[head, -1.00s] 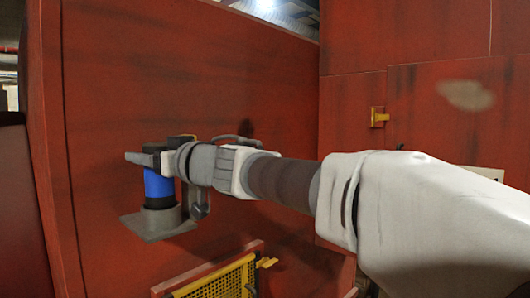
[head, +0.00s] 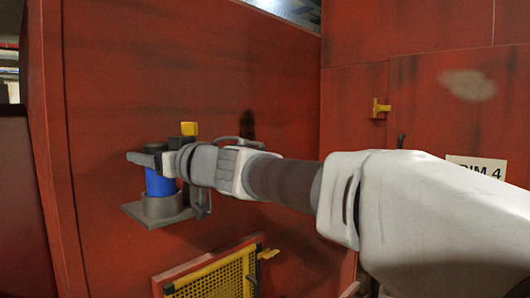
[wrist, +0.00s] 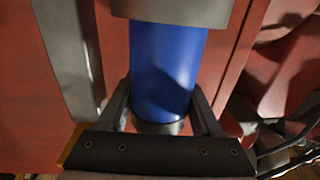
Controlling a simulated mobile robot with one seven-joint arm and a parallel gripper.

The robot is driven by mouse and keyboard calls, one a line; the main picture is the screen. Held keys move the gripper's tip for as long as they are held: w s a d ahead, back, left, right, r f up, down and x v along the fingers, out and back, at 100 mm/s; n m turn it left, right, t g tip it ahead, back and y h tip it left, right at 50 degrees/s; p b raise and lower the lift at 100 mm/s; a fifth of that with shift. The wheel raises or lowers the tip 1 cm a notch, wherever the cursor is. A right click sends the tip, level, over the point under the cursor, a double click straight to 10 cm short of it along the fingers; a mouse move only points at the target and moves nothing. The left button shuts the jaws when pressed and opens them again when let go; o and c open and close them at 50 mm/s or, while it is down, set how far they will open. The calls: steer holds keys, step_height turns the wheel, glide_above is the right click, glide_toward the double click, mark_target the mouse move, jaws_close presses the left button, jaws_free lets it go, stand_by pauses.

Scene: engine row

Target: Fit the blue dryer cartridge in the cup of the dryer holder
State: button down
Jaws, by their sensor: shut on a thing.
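The blue dryer cartridge (head: 160,182) stands upright with its lower end inside the grey cup of the dryer holder (head: 166,209) on the red wall. Its black top shows at my gripper (head: 150,157). My gripper is shut on the cartridge near this top end. In the wrist view, the blue body (wrist: 165,65) runs up to the grey cup (wrist: 175,10), with one finger on each side. The cartridge's bottom is hidden in the cup, so I cannot tell whether it touches the floor of it.
A yellow block (head: 189,128) is on the wall just behind my gripper. A yellow mesh guard (head: 215,278) stands below to the right. A yellow bracket (head: 381,107) and a white label (head: 476,166) are on the right wall.

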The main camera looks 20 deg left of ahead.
steer(key=shift+f+b, duration=0.35)
steer(key=shift+f, duration=0.2)
jaws_free()
steer(key=shift+d, duration=0.15)
steer(key=b+v, duration=0.1)
steer(key=v, duration=1.6)
steer(key=shift+s, duration=0.1)
